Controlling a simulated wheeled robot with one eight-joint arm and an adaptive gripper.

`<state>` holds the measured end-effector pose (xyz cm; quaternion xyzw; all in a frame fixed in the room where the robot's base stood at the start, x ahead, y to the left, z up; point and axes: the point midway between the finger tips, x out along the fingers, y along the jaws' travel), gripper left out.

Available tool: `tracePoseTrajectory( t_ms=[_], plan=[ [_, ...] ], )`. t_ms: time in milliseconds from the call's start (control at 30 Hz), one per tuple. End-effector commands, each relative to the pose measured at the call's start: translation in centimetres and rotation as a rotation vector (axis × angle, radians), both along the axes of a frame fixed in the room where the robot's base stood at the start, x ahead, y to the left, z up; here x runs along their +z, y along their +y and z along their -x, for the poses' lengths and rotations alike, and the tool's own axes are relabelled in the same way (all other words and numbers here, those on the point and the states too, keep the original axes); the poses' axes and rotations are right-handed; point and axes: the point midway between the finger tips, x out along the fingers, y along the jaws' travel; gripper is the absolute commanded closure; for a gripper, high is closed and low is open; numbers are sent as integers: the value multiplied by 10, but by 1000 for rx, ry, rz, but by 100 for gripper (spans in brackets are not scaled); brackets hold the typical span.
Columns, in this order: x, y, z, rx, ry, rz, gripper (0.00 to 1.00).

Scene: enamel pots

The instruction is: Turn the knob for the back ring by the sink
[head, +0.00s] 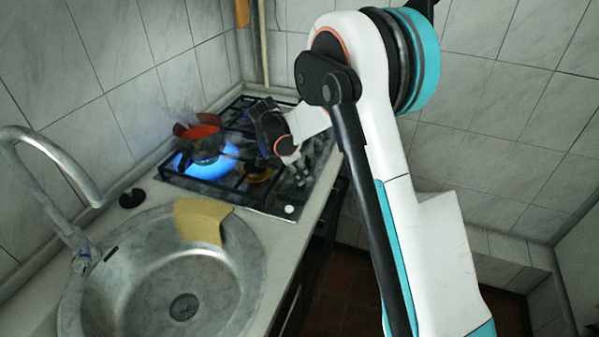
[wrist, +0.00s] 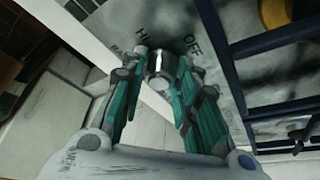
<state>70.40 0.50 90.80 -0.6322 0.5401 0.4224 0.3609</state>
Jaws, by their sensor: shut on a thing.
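In the wrist view my gripper (wrist: 161,72) is shut on a silver knob (wrist: 159,64), one finger on each side of it. The panel around the knob (wrist: 215,75) carries the marks "OFF" and "HI". In the head view my gripper (head: 291,160) is at the hob's front edge by a row of knobs (head: 299,174), which it partly hides. Which knob it holds is unclear there. The back ring by the sink (head: 207,160) burns with a large blue flame. A red pot (head: 198,127) with an orange inside shows just behind the flame, with steam above it.
The round steel sink (head: 150,300) with a curved tap (head: 45,135) is at the left. A tan cloth (head: 203,220) hangs over its rim. Tiled walls stand behind. Floor (head: 345,305) shows right of the counter.

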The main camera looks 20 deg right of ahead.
Motion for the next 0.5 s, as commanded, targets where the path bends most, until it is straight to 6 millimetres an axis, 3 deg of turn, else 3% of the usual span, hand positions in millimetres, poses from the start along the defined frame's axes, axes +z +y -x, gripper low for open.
tracePoseTrajectory(
  t_ms=[300,333,400,500],
  plan=[
    [0,1,0,0,-1,-1,95],
    [0,1,0,0,-1,-1,65],
    [0,1,0,0,-1,-1,52],
    [0,0,0,0,-1,0,52]
  ],
)
